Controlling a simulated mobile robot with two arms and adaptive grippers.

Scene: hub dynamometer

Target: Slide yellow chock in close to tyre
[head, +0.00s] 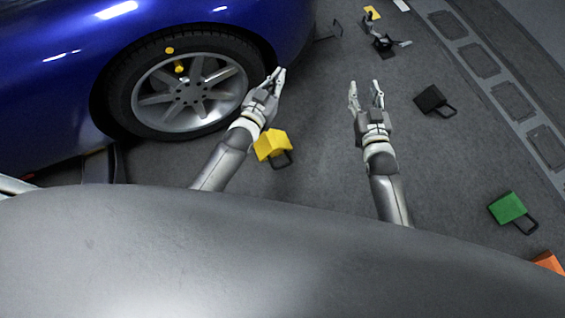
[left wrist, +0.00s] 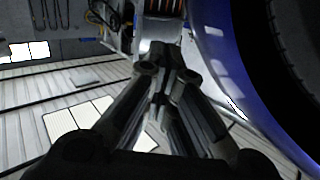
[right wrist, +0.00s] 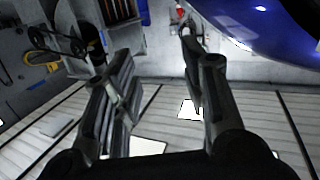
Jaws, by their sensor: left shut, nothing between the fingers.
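The yellow chock (head: 271,144), a block with a dark loop handle, lies on the floor near the lower right of the car's tyre (head: 121,95). My left forearm and gripper partly cover its left side. My left gripper (head: 279,76) is shut and empty, at the right edge of the tyre in the head view and beyond the chock. The left wrist view shows its fingers together (left wrist: 172,62). My right gripper (head: 366,88) is open and empty over bare floor, right of the wheel; its spread fingers also show in the right wrist view (right wrist: 155,75).
A black chock (head: 431,99) and a green chock (head: 508,207) lie to the right. An orange object (head: 549,262) is at the right edge. A dark stand with a yellow part (head: 383,42) is at the back. The floor between chocks is clear.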

